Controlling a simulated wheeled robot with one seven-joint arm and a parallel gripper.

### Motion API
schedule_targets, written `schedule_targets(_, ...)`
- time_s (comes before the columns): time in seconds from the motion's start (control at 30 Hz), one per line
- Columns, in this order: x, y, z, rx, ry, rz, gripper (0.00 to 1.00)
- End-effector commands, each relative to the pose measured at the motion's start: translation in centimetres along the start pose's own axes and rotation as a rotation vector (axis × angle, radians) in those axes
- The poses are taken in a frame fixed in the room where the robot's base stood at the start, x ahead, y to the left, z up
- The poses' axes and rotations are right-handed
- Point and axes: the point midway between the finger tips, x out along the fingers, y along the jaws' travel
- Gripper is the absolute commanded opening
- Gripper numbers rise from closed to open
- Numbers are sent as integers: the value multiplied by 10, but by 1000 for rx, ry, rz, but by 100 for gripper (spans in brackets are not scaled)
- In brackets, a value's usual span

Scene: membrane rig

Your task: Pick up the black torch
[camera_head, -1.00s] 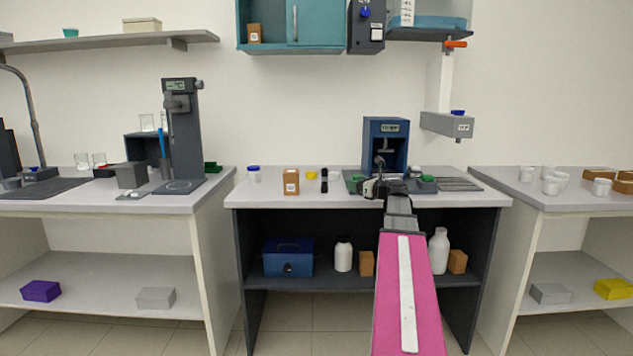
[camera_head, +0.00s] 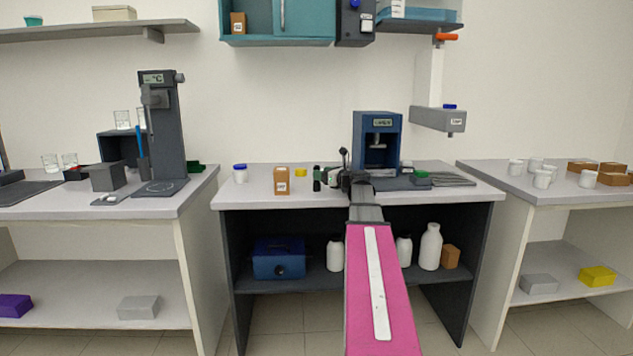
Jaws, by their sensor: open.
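The black torch (camera_head: 317,178) stands upright on the middle bench, a small dark cylinder just right of the brown box. My gripper (camera_head: 324,178) is open and points left, with its fingertips right at the torch. The fingers look small and partly overlap the torch, so I cannot tell whether it is between them or only beside them.
The middle bench (camera_head: 238,203) also holds a brown box (camera_head: 282,181), a blue-capped white jar (camera_head: 240,174), a yellow item (camera_head: 301,172) behind, and a blue press (camera_head: 377,143). A grey fixture (camera_head: 438,120) hangs at right. The bench's front left is clear.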

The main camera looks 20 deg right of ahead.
Motion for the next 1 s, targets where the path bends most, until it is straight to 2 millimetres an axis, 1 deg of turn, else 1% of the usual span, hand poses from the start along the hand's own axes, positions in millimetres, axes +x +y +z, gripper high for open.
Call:
schedule_targets(0.17, 20, -1, 0, 0, 0, 2, 61)
schedule_targets(0.3, 40, -1, 0, 0, 0, 2, 61)
schedule_targets(0.4, 50, 0, 0, 0, 0, 1, 61)
schedule_targets(0.63, 51, 0, 0, 0, 0, 0, 61)
schedule_targets(0.67, 51, 0, 0, 0, 0, 0, 54)
schedule_targets(0.7, 51, 0, 0, 0, 0, 0, 41)
schedule_targets(0.77, 51, 0, 0, 0, 0, 0, 22)
schedule_targets(0.8, 51, 0, 0, 0, 0, 0, 9)
schedule_targets(0.83, 51, 0, 0, 0, 0, 0, 4)
schedule_targets(1.0, 51, 0, 0, 0, 0, 0, 4)
